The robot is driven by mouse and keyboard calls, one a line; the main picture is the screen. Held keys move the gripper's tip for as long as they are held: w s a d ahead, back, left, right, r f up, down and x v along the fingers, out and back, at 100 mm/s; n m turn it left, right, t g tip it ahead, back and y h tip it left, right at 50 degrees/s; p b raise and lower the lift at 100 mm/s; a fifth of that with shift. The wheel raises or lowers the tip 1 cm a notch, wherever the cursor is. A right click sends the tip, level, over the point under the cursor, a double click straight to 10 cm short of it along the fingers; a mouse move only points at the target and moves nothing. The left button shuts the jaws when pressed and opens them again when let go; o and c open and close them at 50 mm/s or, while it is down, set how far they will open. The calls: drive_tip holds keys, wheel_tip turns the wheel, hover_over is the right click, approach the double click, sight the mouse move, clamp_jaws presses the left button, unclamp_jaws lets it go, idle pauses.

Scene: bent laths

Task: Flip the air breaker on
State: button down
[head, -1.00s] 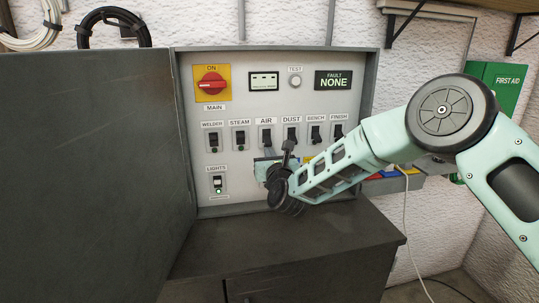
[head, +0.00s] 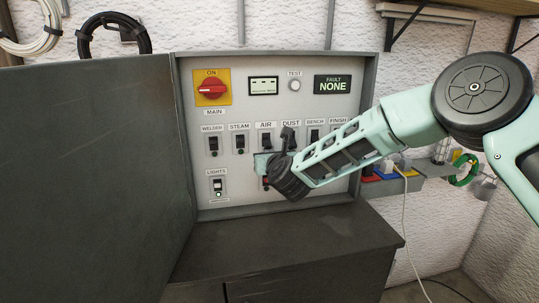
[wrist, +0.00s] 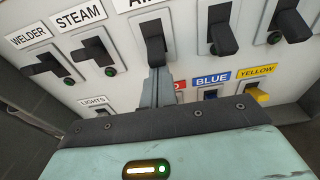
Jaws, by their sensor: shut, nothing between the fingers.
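The AIR breaker (head: 265,139) is in the upper breaker row of the grey panel, between STEAM and DUST. In the wrist view its black lever (wrist: 154,42) juts out and down. My gripper (wrist: 157,88) is shut and empty, its narrow grey fingers pointing at the panel just below the AIR lever. The fingertips are at or very near the lever's lower end; I cannot tell whether they touch. In the head view my wrist hides most of the fingers. The AIR lamp is hidden behind the fingers.
The STEAM breaker (wrist: 94,51) and the DUST breaker (wrist: 222,38) stand close on either side. Blue (wrist: 212,77) and yellow (wrist: 257,71) labels mark a lower row. The open cabinet door (head: 95,170) blocks the left. A dark cabinet top (head: 290,235) lies below.

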sight(268, 144)
wheel_tip(268, 144, up, 2)
drive_tip(key=shift+s+r+g+h+p, duration=0.15)
drive_tip(key=shift+g+h+p, duration=0.15)
drive_tip(key=shift+g+p, duration=0.9)
drive_tip(key=shift+g, duration=0.3)
drive_tip(key=shift+s, duration=0.1)
drive_tip(key=shift+r+p, duration=0.3)
drive_tip(key=shift+r, duration=0.45)
